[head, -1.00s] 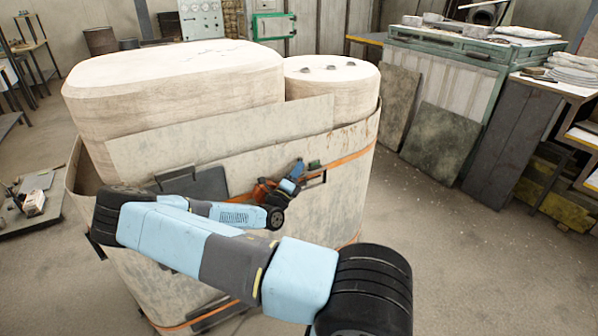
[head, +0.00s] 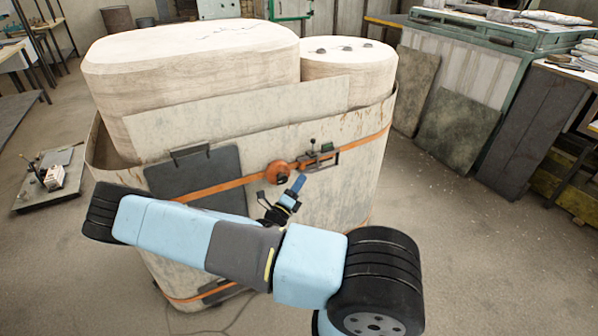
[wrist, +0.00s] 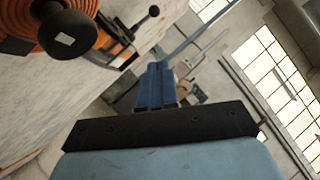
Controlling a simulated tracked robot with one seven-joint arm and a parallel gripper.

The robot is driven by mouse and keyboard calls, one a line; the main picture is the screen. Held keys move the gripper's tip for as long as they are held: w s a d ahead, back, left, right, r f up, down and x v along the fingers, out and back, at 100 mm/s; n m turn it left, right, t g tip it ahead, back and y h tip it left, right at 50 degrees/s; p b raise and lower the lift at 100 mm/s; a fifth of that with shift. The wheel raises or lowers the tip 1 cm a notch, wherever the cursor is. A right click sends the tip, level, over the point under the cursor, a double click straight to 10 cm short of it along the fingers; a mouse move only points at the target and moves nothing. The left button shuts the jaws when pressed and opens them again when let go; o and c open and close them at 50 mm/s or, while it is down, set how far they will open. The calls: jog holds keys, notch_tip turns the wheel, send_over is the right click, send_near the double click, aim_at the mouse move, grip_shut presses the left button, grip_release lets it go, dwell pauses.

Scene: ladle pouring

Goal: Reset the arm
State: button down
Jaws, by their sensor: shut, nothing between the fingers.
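My arm is bent in front of a large pale container in the head view. My gripper (head: 299,182) is small there, held in front of the container's side, just below an orange round fitting (head: 277,172) and a ratchet-like buckle (head: 318,158) on an orange strap. In the wrist view my gripper's blue fingers (wrist: 156,85) are together, with nothing between them. The orange fitting with its black knob (wrist: 66,33) is at upper left there, apart from the fingers. My forearm hides part of the container's lower side.
The container (head: 350,190) holds two pale wooden-looking blocks (head: 190,85). A dark panel (head: 195,180) is on its side. Slabs (head: 458,130) lean at a green-topped cabinet (head: 480,30) on the right. A low cart (head: 48,175) stands left. Open floor lies at right.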

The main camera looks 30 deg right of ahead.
jog(key=shift+s+a, duration=0.1)
jog(key=shift+a, duration=0.05)
jog(key=s+a+r+n+g+y, duration=0.2)
jog(key=s+r+n+y, duration=0.4)
jog(key=s+r+n, duration=0.3)
jog(key=s+a+r+n+g+y, duration=0.2)
jog(key=s+a+r+n+y, duration=0.3)
jog(key=r+n, duration=0.9)
jog(key=s+a+r+n+g+y, duration=0.1)
jog(key=s+a+r+n+y, duration=0.3)
jog(key=r, duration=1.3)
jog(key=s+n+y, duration=0.4)
jog(key=s+n, duration=0.3)
jog(key=s, duration=0.2)
jog(key=shift+s+r+n+g+y, duration=0.15)
jog(key=shift+r+n+g+y, duration=0.15)
jog(key=shift+n+g, duration=0.1)
